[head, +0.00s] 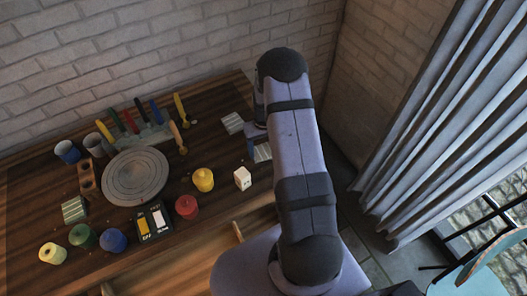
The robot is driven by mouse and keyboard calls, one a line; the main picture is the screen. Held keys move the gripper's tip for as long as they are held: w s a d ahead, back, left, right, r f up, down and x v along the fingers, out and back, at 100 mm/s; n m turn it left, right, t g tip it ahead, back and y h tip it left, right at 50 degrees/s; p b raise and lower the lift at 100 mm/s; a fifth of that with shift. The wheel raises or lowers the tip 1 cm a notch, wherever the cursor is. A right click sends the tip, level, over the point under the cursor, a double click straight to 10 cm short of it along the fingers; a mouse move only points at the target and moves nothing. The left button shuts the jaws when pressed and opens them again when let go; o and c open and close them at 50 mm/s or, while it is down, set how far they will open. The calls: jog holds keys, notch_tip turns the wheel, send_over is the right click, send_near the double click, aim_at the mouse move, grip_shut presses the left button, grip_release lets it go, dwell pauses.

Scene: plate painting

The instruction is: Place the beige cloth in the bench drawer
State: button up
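Three small folded striped cloths lie on the wooden bench: a pale grey one (232,123) at the back right, another pale one (263,153) beside my gripper, and a greenish one (74,209) at the left. I cannot tell for sure which is the beige cloth. My gripper (254,139) is low over the right part of the bench, close to the two pale cloths. My arm partly hides it, and its finger opening is unclear. The bench drawer seems to be pulled out at the front, with a wooden edge (238,232) showing; my arm and base hide much of it.
A grey turntable (136,176), a brush rack (143,137), a labelled dark box (154,221), a white cube (242,178) and several paint pots, including a red one (187,207) and a yellow one (203,180), crowd the bench. A curtain (440,130) hangs at right.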

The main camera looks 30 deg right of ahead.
aim_at(264, 152)
jog(key=c, duration=0.4)
jog(key=shift+r, duration=0.1)
jog(key=shift+r+b, duration=1.55)
jog(key=shift+r, duration=3.4)
